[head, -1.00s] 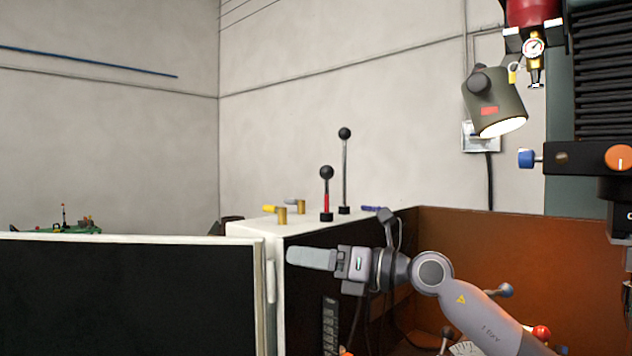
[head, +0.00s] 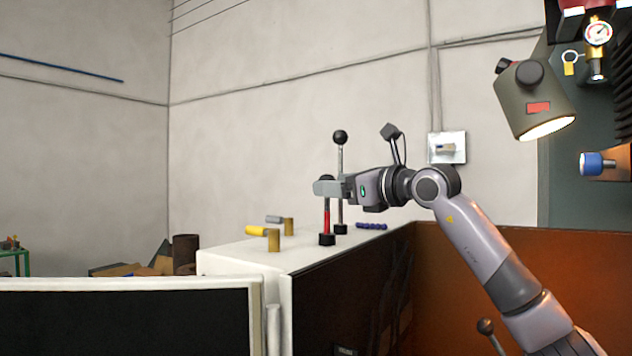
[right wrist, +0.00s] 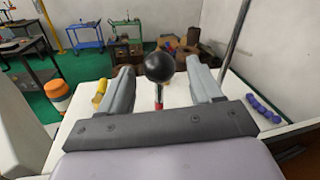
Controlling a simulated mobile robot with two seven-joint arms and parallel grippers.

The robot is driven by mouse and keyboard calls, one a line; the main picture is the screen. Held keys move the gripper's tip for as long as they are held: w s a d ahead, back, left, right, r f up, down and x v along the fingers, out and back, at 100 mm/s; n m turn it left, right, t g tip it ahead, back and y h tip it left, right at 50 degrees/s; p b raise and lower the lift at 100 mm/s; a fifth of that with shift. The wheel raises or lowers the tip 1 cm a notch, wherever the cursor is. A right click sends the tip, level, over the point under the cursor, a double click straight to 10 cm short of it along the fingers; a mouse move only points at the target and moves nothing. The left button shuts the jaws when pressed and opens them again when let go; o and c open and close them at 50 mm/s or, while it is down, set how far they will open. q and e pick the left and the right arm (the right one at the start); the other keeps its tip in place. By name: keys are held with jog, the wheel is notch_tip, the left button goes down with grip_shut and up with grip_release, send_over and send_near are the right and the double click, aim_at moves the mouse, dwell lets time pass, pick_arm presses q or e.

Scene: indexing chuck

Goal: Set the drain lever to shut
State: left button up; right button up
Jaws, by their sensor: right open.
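On the white cabinet top (head: 230,262) stand a shorter lever with a red stem (head: 327,222) and black knob, and a taller lever with a bare metal stem and black knob (head: 340,137). No readable label shows which is the drain lever. My right gripper (head: 318,188) is open at the red lever's knob height and partly hides that knob. In the right wrist view the red lever's knob (right wrist: 159,66) shows between the spread fingers, with gaps on both sides. My left gripper is out of view.
A blue ribbed handle (head: 371,226) lies behind the levers; it also shows in the right wrist view (right wrist: 262,108). A brown panel (head: 470,265) stands at right. A lamp (head: 535,100) hangs at upper right. The air above the cabinet's left part is clear.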

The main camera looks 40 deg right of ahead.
aim_at(329, 214)
jog(key=w+p, duration=0.1)
jog(key=w, duration=0.2)
jog(key=shift+w+a+r, duration=0.1)
jog(key=shift+w+a, duration=0.05)
jog(key=shift+w, duration=0.7)
grip_shut()
notch_tip(329, 214, down, 6)
jog(key=b, duration=0.3)
jog(key=shift+a+b, duration=0.1)
jog(key=shift+b, duration=0.3)
jog(key=shift+w, duration=0.1)
grip_release()
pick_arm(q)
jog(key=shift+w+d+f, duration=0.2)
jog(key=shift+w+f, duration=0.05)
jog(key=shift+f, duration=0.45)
pick_arm(e)
jog(key=shift+r, duration=0.1)
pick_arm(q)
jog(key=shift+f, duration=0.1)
pick_arm(e)
jog(key=shift+s, duration=0.2)
